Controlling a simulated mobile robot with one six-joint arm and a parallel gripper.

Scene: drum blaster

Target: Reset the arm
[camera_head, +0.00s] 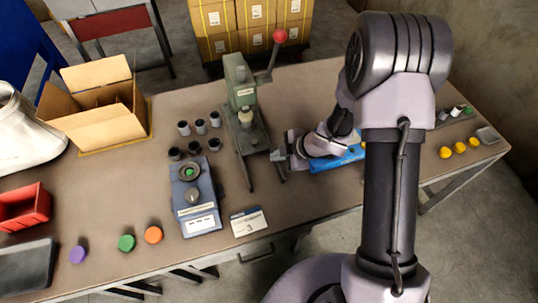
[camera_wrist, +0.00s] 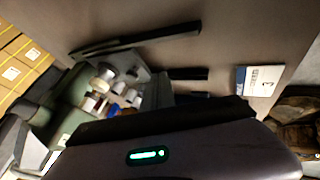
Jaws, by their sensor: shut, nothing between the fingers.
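My gripper (camera_head: 278,155) is over the table in the head view, just right of the green press's base. It is shut and empty. My arm rises at the right of the head view and bends down to it. In the wrist view, the dark gripper body with a green light fills the lower part, and the fingertips are hard to make out. The green press (camera_head: 241,85) with a red-knobbed lever (camera_head: 280,36) stands upright. It also shows tilted at the left of the wrist view (camera_wrist: 68,105). Whether gripper and press touch, I cannot tell.
A blue object (camera_head: 340,160) lies partly hidden under my arm. A blue-grey device (camera_head: 194,195), a card marked 3 (camera_head: 248,222), several dark cups (camera_head: 200,127), an open cardboard box (camera_head: 105,115) and a red bin (camera_head: 24,207) are on the table. Yellow discs (camera_head: 459,147) lie at right.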

